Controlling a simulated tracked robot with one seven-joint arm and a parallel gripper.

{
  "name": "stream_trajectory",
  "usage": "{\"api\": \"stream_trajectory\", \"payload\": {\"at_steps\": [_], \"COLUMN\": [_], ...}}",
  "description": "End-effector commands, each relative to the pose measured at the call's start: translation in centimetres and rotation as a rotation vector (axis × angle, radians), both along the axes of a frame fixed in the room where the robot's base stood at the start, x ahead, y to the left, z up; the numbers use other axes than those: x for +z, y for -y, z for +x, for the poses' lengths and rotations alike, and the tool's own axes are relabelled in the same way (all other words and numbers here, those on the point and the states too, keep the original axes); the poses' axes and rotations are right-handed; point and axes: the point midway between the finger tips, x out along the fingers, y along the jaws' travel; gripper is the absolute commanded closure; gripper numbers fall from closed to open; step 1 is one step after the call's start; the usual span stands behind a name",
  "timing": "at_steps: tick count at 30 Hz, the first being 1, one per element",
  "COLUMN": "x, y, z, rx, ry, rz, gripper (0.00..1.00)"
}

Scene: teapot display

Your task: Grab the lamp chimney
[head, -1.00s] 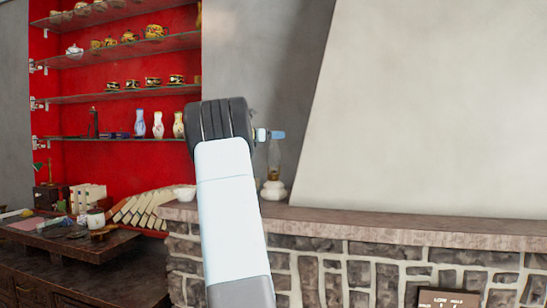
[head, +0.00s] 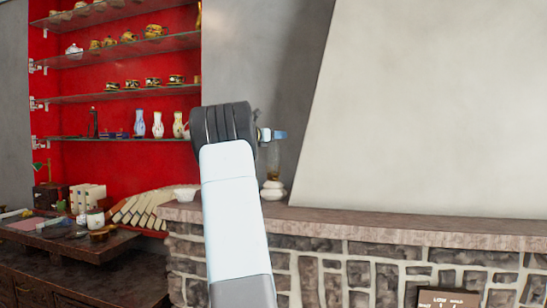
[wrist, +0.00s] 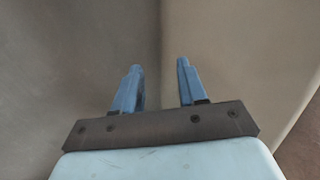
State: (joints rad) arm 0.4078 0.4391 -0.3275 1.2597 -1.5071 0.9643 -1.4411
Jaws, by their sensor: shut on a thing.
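The lamp chimney (head: 273,161) is a clear, faint glass tube standing upright on the lamp's white base (head: 273,190), on the stone ledge. My gripper (head: 279,135) is at the upper end of the chimney in the head view, its blue fingers shut on the glass. In the wrist view my gripper (wrist: 158,78) shows its two fingers with a gap between them. The glass is too clear to make out there. The top of the chimney is partly hidden by the fingers in the head view.
Glass shelves (head: 120,139) with vases and cups hang at the left. A pale sloping hood (head: 430,110) rises to the right.

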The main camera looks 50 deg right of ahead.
Motion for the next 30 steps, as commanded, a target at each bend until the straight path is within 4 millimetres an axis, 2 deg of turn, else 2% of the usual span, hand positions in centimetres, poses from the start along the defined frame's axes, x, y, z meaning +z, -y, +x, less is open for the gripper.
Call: {"api": "stream_trajectory", "payload": {"at_steps": [1, 6, 17, 23, 30], "x": [0.0, 0.0, 0.4, 3.1, 7.8], "y": [0.0, 0.0, 0.0, 0.0, -3.6], "z": [0.0, 0.0, 0.0, 0.0, -1.8], "rx": [0.000, 0.000, 0.000, 0.000, 0.003], "ry": [0.000, 0.000, 0.001, 0.004, 0.006], "rz": [0.000, 0.000, 0.000, -0.002, -0.002], "gripper": [0.85, 1.00, 1.00, 1.00, 1.00]}}
